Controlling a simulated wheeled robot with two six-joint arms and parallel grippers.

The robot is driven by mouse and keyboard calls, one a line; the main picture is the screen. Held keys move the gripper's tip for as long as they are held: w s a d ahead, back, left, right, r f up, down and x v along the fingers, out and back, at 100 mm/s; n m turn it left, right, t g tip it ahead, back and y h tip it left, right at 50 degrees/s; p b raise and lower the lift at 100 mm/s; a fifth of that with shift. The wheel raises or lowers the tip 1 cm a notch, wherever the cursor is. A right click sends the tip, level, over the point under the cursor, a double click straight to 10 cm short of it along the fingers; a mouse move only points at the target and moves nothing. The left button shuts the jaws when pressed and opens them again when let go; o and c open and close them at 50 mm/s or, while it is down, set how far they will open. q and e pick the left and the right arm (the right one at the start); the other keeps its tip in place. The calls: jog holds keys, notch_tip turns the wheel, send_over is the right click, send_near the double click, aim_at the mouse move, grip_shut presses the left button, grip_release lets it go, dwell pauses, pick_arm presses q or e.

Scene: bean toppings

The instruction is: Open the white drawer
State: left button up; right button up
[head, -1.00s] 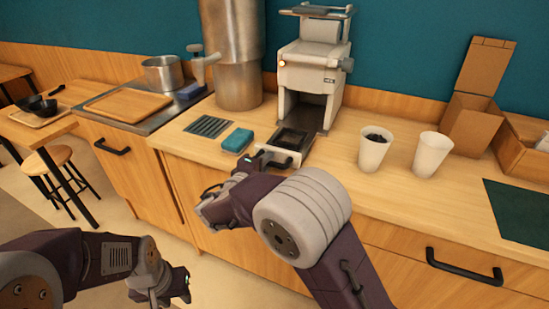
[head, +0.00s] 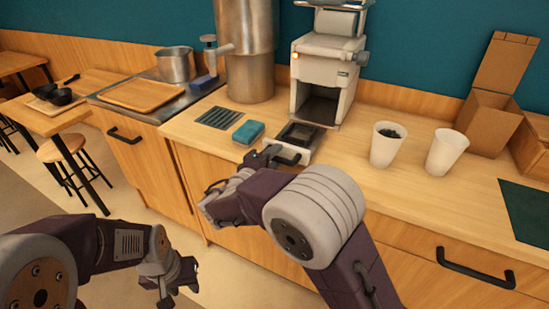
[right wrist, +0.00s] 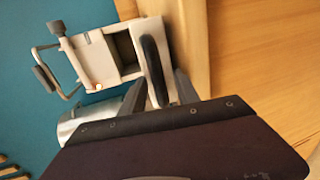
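The white drawer (head: 293,156) juts out from the lower front of the white machine (head: 326,72), and its dark inside shows from above. Its black handle (head: 287,157) faces me. My right gripper (head: 268,158) is at the handle. In the right wrist view the black handle (right wrist: 152,62) lies between the two fingers of my right gripper (right wrist: 160,88). The fingers stand apart on either side of it, with a gap showing. My left gripper (head: 180,280) is empty, with its fingers apart, low at the left, away from the counter.
A blue sponge (head: 248,132) lies just left of the drawer. Two white cups, one with dark beans (head: 388,146) and one plain (head: 446,152), stand to the right. A cardboard box (head: 490,125) is behind them. A green mat (head: 528,208) lies at far right.

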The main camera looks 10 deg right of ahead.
jog(key=p+v, duration=0.1)
jog(key=v, duration=0.8)
jog(key=s+d+f+m+g, duration=0.1)
jog(key=s+d+f+g, duration=0.25)
jog(key=d+f, duration=0.2)
jog(key=s+d+f+m+g, duration=0.1)
jog(key=s+d+f+g, duration=0.1)
jog(key=d+f+g, duration=0.35)
jog(key=s+d+f+m+g+y, duration=0.35)
jog(key=s+f+m+y, duration=0.5)
jog(key=s, duration=0.35)
notch_tip(320, 180, up, 21)
jog(key=p, duration=2)
jog(key=shift+w+d+m+t, duration=0.25)
jog(key=shift+m+t, duration=0.1)
jog(key=shift+m, duration=0.1)
